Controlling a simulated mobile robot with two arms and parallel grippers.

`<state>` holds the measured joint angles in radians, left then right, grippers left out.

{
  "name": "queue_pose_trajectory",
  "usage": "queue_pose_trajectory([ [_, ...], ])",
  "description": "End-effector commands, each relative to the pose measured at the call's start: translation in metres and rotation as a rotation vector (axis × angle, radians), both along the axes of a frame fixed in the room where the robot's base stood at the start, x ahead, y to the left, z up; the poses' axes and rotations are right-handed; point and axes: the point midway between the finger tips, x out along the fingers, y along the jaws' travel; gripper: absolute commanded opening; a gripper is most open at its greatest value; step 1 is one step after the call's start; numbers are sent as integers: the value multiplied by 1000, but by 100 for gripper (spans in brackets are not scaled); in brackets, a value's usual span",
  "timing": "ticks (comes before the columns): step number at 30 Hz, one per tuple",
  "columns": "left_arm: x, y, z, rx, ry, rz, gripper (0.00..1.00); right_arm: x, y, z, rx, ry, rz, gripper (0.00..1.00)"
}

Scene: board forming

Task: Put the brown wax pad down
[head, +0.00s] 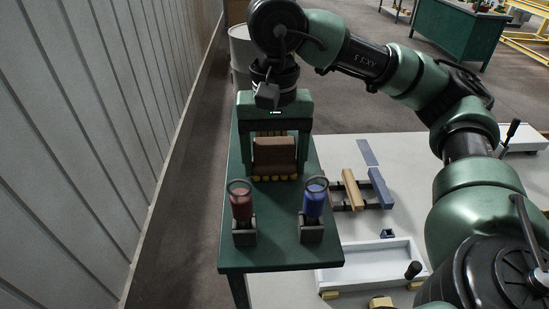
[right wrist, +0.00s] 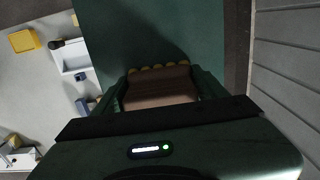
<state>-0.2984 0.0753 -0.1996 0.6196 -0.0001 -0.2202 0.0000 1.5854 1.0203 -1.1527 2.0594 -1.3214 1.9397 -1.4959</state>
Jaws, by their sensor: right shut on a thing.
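The brown wax pad (head: 275,153) is a brown block between the two fingers of my right gripper (head: 276,150), over the green table. My right gripper is shut on it and points down. In the right wrist view the brown wax pad (right wrist: 160,88) shows between the green fingers. A row of several small yellow pieces (head: 275,178) shows just below the pad, and just beyond it in the right wrist view (right wrist: 158,68). I cannot tell whether the pad touches them or the table. My left gripper is not in view.
On the green table (head: 280,257), a red tool (head: 241,205) and a blue tool (head: 314,201) stand in grey holders in front of the pad. A rack with wooden and blue bars (head: 351,188) and a white tray (head: 370,262) lie to the right. A ribbed wall is at left.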

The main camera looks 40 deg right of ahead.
Motion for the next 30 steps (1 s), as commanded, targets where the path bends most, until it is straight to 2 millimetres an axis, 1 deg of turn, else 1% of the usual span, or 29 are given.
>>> queue_pose_trajectory([
  [4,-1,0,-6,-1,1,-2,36,0,0,-4,1,-1,0,21],
  [5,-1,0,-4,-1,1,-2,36,0,0,-3,1,-1,0,81],
  [6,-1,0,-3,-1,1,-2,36,0,0,-2,0,0,0,92],
  [7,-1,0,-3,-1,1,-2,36,0,0,-2,0,0,0,94],
  [15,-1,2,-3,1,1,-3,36,0,0,-2,0,0,0,94],
  [19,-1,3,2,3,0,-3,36,0,0,4,0,0,0,94],
  [20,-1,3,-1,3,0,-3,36,1,0,5,1,-2,0,94],
  [23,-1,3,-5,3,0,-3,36,2,0,21,1,-6,0,94],
  [24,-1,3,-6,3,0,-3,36,2,0,30,2,-5,1,94],
  [27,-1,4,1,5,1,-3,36,2,-1,54,-1,-7,-1,94],
  [30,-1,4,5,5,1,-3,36,3,-1,74,-1,-7,-2,94],
])
